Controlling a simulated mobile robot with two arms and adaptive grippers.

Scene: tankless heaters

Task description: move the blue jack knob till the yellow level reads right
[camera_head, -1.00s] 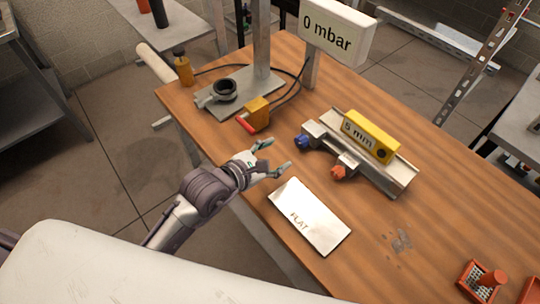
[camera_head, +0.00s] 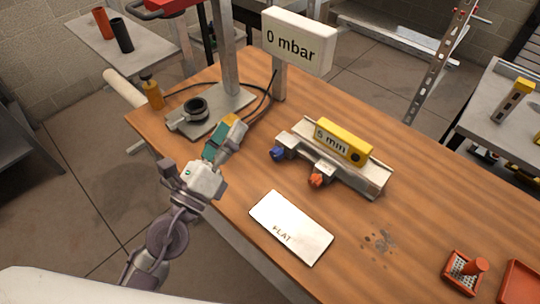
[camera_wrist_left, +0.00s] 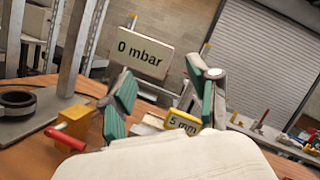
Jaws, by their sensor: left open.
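The blue jack knob (camera_head: 278,153) sticks out at the left front of a grey metal rail fixture (camera_head: 372,184) on the wooden table. An orange-red knob (camera_head: 316,180) sits at the fixture's front, right of the blue one. The yellow level (camera_head: 344,140) lies on the fixture and reads "5 mm"; it also shows in the left wrist view (camera_wrist_left: 182,122), partly hidden. My left gripper (camera_head: 222,142) is open and empty, left of the blue knob and apart from it. Its green-padded fingers (camera_wrist_left: 160,100) point forward in the left wrist view. My right gripper is not in view.
A white card (camera_head: 292,228) marked "FLAT" lies in front of the fixture. A sign (camera_head: 298,41) reading "0 mbar" stands behind. A yellow block with a red handle (camera_wrist_left: 70,135) is close to my left gripper. A red tray (camera_head: 465,270) is at the right front.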

